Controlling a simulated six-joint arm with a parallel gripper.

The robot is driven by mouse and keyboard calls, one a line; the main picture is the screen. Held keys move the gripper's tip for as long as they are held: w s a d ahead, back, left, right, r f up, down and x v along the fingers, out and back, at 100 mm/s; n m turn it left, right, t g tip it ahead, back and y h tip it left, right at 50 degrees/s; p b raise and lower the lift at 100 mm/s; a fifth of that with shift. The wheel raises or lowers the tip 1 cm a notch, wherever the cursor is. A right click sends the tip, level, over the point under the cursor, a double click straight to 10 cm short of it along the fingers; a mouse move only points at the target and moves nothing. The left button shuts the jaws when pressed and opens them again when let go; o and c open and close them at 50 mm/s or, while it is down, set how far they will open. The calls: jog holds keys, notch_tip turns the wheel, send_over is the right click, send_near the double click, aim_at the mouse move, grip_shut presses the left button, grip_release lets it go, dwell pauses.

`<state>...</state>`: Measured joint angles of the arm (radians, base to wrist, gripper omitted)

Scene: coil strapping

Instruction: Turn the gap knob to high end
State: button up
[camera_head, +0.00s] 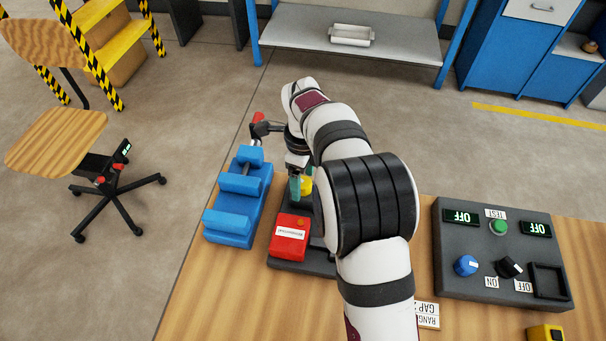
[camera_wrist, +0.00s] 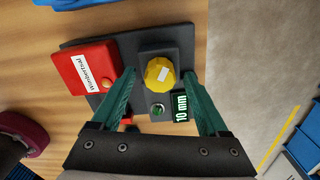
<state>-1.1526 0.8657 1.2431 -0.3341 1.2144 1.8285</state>
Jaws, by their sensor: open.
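The yellow gap knob (camera_wrist: 160,78), with a white mark on its face, sits on a dark grey base (camera_wrist: 186,45). It lies between the two green fingers of my open gripper (camera_wrist: 159,74) in the wrist view. The fingers stand left and right of it, apart from each other; I cannot tell whether either touches it. A display (camera_wrist: 181,107) beside it reads 10 mm. In the head view, the knob (camera_head: 307,186) shows partly behind my gripper (camera_head: 297,188), and my arm hides part of the base.
A red box (camera_head: 290,239) is on the same base, with a blue block fixture (camera_head: 238,200) to its left. A green button (camera_wrist: 158,110) is near the knob. A grey control panel (camera_head: 470,215) with knobs and OFF displays stands at right on the wooden table (camera_head: 195,308).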

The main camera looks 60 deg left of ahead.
aim_at(303, 182)
notch_tip(303, 182, up, 16)
jog(key=shift+f, duration=0.1)
dwell(0.4)
jog(key=w+d+r+n, duration=0.1)
jog(key=w+d+r, duration=0.1)
jog(key=d, duration=0.6)
jog(key=w+d+r+n, duration=0.1)
jog(key=w+d, duration=0.2)
jog(key=d, duration=0.5)
jog(key=w+d+r+n, duration=0.1)
jog(key=w+d+r, duration=0.1)
jog(key=d, duration=0.6)
jog(key=s+d+f+n+y, duration=0.1)
jog(key=s+d+f, duration=0.3)
jog(key=s+d, duration=0.3)
jog(key=s+d+f+n, duration=0.2)
jog(key=s+d+f, duration=0.2)
jog(key=s+d, duration=0.3)
jog(key=d, duration=0.4)
jog(key=shift+s+d+y, duration=0.3)
jog(key=shift+y, duration=0.1)
